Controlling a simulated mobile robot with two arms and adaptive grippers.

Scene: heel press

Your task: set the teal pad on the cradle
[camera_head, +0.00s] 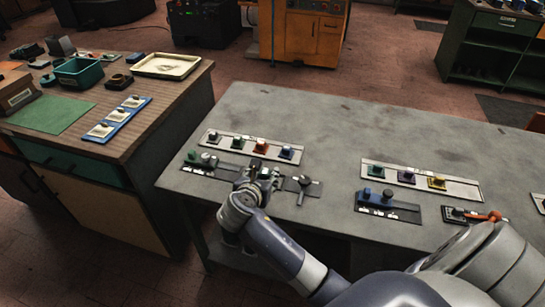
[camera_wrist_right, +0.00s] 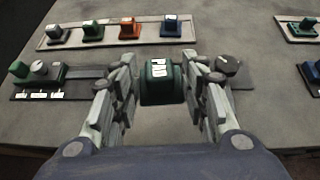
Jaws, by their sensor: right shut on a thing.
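My right gripper (camera_head: 262,180) reaches over the left fixture on the grey bench. In the right wrist view its fingers (camera_wrist_right: 160,92) are shut on a dark teal-green block with a white label, the teal pad (camera_wrist_right: 160,82). A long dark base (camera_head: 220,164) lies beneath and beside the gripper, with a green block (camera_head: 192,156) and a grey knob at its left. I take this base to hold the cradle. The fingers hide its middle, so I cannot tell whether the pad touches it. My left gripper is out of view.
A pale strip (camera_head: 224,136) with several coloured blocks lies just behind the fixture. A dark knob with a lever (camera_head: 304,183) stands close on the right. A blue fixture (camera_head: 378,200) and another strip (camera_head: 400,173) are further right. Bare bench lies between them.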

